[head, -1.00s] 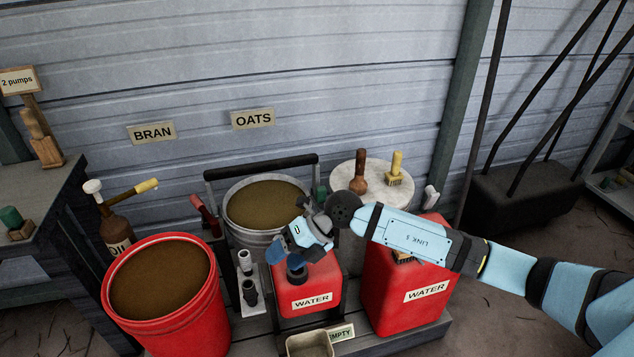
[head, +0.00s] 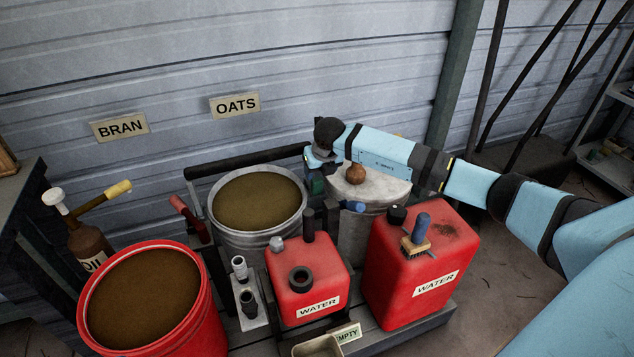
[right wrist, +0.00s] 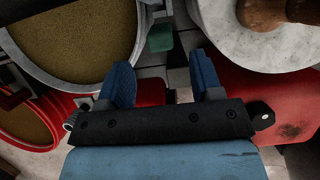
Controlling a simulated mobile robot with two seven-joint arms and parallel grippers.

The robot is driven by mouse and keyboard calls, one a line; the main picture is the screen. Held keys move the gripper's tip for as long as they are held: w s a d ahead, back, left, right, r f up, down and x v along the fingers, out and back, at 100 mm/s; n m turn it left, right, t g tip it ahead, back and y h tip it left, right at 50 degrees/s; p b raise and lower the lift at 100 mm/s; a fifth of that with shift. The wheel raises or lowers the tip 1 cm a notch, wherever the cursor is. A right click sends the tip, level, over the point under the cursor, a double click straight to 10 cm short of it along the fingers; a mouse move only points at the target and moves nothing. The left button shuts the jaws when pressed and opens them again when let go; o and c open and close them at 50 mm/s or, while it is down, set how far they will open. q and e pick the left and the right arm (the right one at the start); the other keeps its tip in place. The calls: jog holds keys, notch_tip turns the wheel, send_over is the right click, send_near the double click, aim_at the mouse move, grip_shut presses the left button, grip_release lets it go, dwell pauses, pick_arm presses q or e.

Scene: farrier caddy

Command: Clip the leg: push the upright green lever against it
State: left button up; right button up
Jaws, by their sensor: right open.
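The green lever (head: 316,186) stands upright at the right side of the metal bucket, partly covered by my right gripper. In the right wrist view the green lever (right wrist: 160,37) is just ahead of the fingers, roughly between them, with a small gap. My left gripper is not in view.
The metal bucket (head: 207,196) of feed is left of the gripper. Two red water cans (head: 308,267) (head: 425,275) stand in front. A red lever (head: 185,210) leans at the bucket's left.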

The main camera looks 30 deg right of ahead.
aim_at(317, 179)
pick_arm(q)
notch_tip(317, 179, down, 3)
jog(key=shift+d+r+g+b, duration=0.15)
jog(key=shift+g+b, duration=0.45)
jog(key=shift+b, duration=0.05)
pick_arm(e)
jog(key=x, duration=0.5)
jog(key=shift+w, duration=0.1)
